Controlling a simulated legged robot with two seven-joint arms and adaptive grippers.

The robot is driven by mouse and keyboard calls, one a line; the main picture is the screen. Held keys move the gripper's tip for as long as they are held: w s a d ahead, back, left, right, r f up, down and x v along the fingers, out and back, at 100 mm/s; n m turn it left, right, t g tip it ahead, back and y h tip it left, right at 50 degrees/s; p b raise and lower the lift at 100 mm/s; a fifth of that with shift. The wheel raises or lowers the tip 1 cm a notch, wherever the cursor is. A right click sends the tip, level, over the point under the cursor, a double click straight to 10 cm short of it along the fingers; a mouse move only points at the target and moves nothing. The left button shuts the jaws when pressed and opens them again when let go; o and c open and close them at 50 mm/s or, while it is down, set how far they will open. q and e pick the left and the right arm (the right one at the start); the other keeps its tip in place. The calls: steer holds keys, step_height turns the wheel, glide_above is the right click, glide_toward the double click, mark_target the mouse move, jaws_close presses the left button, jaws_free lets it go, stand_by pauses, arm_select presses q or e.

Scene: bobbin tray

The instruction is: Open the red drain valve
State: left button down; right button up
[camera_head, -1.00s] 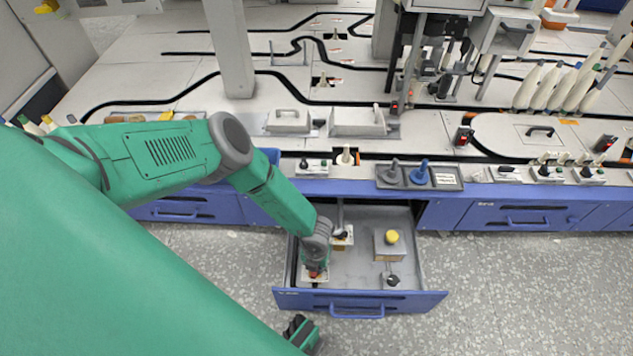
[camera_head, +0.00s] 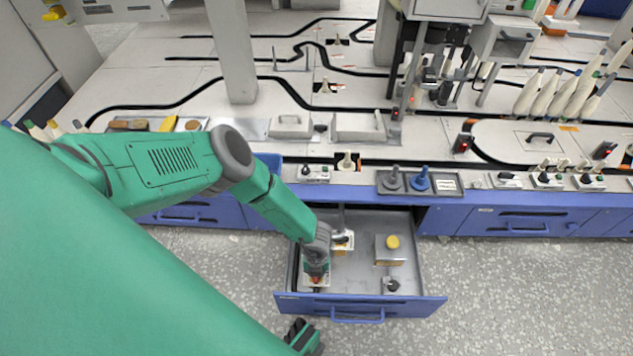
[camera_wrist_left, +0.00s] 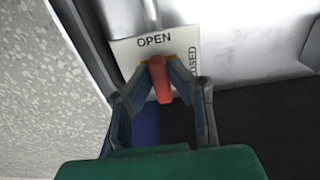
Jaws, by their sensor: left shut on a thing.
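The red drain valve's handle (camera_wrist_left: 161,85) stands between the fingertips of my left gripper (camera_wrist_left: 164,70) in the left wrist view. The gripper is shut on it. Behind the handle is a pale plate (camera_wrist_left: 125,50) with OPEN along its top edge and a partly covered word ending in "SED" down its right edge. The handle lies below the word OPEN; its pivot is hidden. In the head view my left gripper (camera_head: 316,280) reaches down into the left front of an open drawer (camera_head: 360,300). My right gripper (camera_head: 303,338) is partly visible at the bottom edge; its jaw state is unclear.
The drawer also holds a box with a yellow knob (camera_head: 392,243), a small dark knob fitting (camera_head: 391,285) and another small fitting (camera_head: 342,240) near my left wrist. The blue counter front (camera_head: 510,215) rises behind it. The speckled floor (camera_head: 530,290) is clear.

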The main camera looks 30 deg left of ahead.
arm_select(q)
steer(key=c, duration=1.5)
jaws_free()
steer(key=shift+s+a+f, duration=0.15)
steer(key=shift+a, duration=0.05)
steer(key=shift+c, duration=0.2)
steer(key=shift+d, duration=0.1)
step_height(320, 180, up, 12)
